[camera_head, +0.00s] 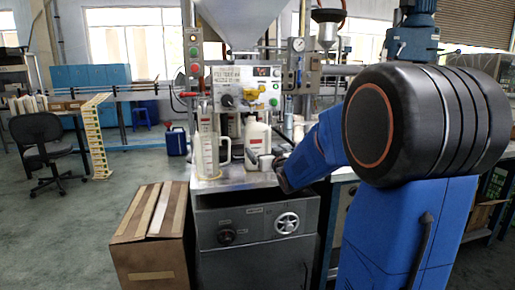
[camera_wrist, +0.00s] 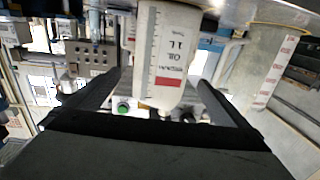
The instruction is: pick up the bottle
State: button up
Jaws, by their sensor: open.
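The bottle (camera_head: 258,136) is white with a handle and stands upright on the metal bench top of the filling machine. In the wrist view the bottle (camera_wrist: 163,50) appears upside down, with a printed oil label, a scale and a red patch. My gripper (camera_wrist: 159,77) is open, with one dark finger on each side of the bottle in that picture. No contact between fingers and bottle shows, and I cannot tell how deep the bottle sits between them. In the head view my blue arm comes in from the right, and the fingertips are hard to make out beside the bottle.
The machine's control panel (camera_head: 243,88) and hopper (camera_head: 240,22) are behind and above. A cardboard box (camera_head: 152,240) stands at the left front. The front strip of the bench top is clear.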

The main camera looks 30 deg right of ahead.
aim_at(258, 142)
jog(key=w, duration=0.3)
jog(key=w+d, duration=0.1)
jog(key=w, duration=0.6)
jog(key=shift+d, duration=0.4)
jog(key=c, duration=0.9)
jog(key=shift+r, duration=0.1)
